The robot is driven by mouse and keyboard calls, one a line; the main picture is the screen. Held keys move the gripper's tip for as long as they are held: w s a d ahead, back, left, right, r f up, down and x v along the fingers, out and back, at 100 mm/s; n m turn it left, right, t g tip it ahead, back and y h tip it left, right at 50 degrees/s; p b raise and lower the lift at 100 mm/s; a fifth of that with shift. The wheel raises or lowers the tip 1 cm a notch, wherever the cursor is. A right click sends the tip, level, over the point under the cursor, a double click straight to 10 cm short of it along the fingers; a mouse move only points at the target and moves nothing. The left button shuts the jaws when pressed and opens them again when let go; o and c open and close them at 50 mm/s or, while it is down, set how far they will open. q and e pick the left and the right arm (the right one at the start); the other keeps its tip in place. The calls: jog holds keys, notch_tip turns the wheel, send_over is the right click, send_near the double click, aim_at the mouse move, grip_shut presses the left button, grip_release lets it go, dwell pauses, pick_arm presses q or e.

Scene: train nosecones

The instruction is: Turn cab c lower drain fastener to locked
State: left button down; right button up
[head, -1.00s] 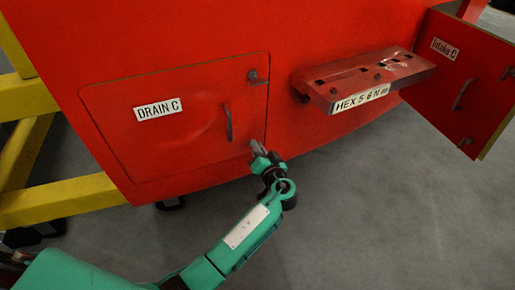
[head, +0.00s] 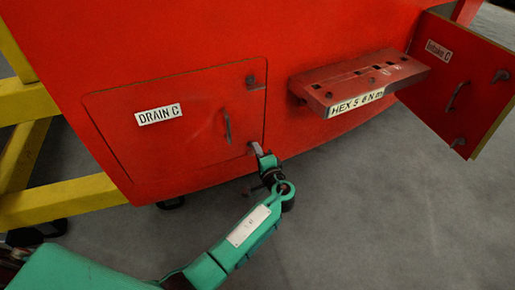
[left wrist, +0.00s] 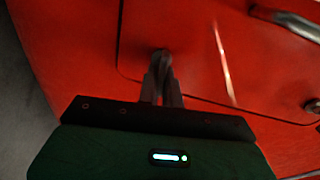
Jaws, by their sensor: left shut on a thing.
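The red drain door (head: 180,140), labelled DRAIN C, lies closed in the red nosecone. The lower drain fastener (left wrist: 160,54) sits at the door's lower right corner in the head view. My left gripper (head: 256,150) reaches it from below. In the left wrist view my left gripper's fingers (left wrist: 162,78) are shut on the fastener and cover most of it. Its exact angle is hard to tell. The upper fastener (head: 252,82) sits at the door's upper right and also shows in the left wrist view (left wrist: 313,106). My right gripper is out of view.
The door handle (head: 228,125) stands out just above my gripper. A red tool shelf (head: 365,78) with a HEX 5 label juts out at the right. The open Intake C door (head: 455,90) hangs beyond it. Yellow stand beams (head: 60,200) are at left. The grey floor below is clear.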

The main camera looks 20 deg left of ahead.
pick_arm(q)
jog(key=shift+m, duration=0.5)
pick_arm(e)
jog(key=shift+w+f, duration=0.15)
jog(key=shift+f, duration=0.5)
pick_arm(q)
jog(key=c, duration=1.6)
grip_release()
jog(key=v, duration=1.4)
jog(key=shift+w, duration=0.15)
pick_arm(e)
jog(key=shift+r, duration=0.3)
pick_arm(q)
jog(key=shift+f, duration=0.1)
